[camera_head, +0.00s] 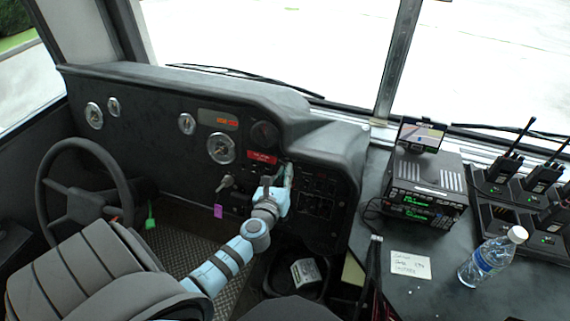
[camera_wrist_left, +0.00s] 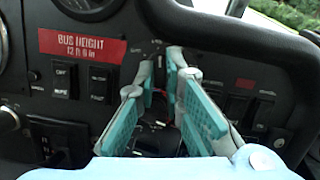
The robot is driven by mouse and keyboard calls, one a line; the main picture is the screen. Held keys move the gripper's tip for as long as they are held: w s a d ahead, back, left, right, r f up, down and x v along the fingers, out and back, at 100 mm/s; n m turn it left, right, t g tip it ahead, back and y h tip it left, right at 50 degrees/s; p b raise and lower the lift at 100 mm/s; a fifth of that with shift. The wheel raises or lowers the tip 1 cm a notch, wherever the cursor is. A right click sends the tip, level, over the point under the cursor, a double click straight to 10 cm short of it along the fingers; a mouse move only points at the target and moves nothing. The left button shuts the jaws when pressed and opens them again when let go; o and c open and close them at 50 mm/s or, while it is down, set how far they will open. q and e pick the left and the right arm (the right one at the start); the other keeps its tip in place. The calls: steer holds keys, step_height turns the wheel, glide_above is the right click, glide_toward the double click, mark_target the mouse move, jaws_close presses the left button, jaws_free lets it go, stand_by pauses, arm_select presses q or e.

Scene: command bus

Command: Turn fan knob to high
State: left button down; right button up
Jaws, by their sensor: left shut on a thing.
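My left gripper (camera_head: 284,172) reaches in from the lower left to the dark dashboard panel, right of the red bus height label (camera_head: 263,158). In the left wrist view, its two teal fingers (camera_wrist_left: 160,75) are closed in on the fan knob (camera_wrist_left: 159,96), a small dark shape between them. The fingers hide most of the knob and its markings, so I cannot read its setting. My right gripper is not in view.
Rocker switches (camera_wrist_left: 236,108) flank the fingers on the panel. The steering wheel (camera_head: 46,190) and grey seat (camera_head: 75,270) are at left. A radio unit (camera_head: 425,185), water bottle (camera_head: 490,258) and note (camera_head: 410,265) sit on the right counter.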

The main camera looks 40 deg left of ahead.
arm_select(q)
steer(key=m, duration=0.2)
steer(key=m+h+p, duration=0.1)
steer(key=m, duration=0.2)
steer(key=shift+a+r+t+h, duration=0.15)
steer(key=shift+r+t+h, duration=0.05)
steer(key=shift+t+h, duration=0.1)
steer(key=m+h+p, duration=0.1)
steer(key=m, duration=0.3)
steer(key=shift+a+m+p, duration=0.1)
steer(key=shift+m+p, duration=0.3)
steer(key=m+h+p, duration=0.1)
steer(key=m+p, duration=0.1)
steer(key=m, duration=0.3)
steer(key=shift+r+m, duration=0.15)
steer(key=shift+m, duration=0.25)
steer(key=shift+a+m+g+h+p, duration=0.1)
steer(key=shift+m+g+h+p, duration=0.3)
steer(key=shift+m, duration=0.45)
steer(key=shift+m+g+h+p, duration=0.1)
steer(key=shift+m+g+p, duration=0.1)
steer(key=shift+m+p, duration=0.5)
steer(key=shift+m, duration=0.35)
steer(key=c, duration=1.7)
jaws_free()
steer(key=shift+f, duration=0.2)
